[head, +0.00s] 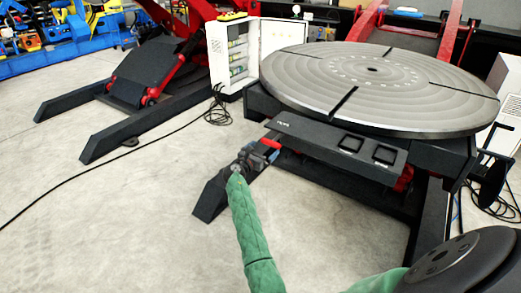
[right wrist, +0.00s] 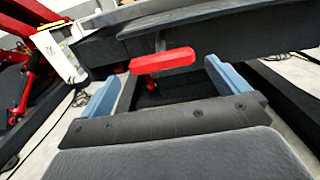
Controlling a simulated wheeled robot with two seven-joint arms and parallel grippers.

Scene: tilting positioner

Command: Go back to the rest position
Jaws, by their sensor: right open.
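My right gripper (head: 264,152) is at the front left of the tilting positioner, close below its dark front beam. In the right wrist view my right gripper (right wrist: 166,90) shows two blue fingers spread wide apart, with nothing held. A red handle (right wrist: 163,61) under the beam appears between the fingers, beyond the palm; I see no finger closed on it. In the head view the red handle (head: 270,143) is just beside the gripper. The positioner's round grey table (head: 400,85) lies above and behind, nearly level. My left gripper is not in view.
The beam (head: 340,146) with two black pedals or switches overhangs close to the gripper. A dark floor leg (head: 210,198) lies below it. A white cabinet (head: 228,55) stands behind, with a black cable (head: 140,155) across the floor. Open concrete floor lies to the left.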

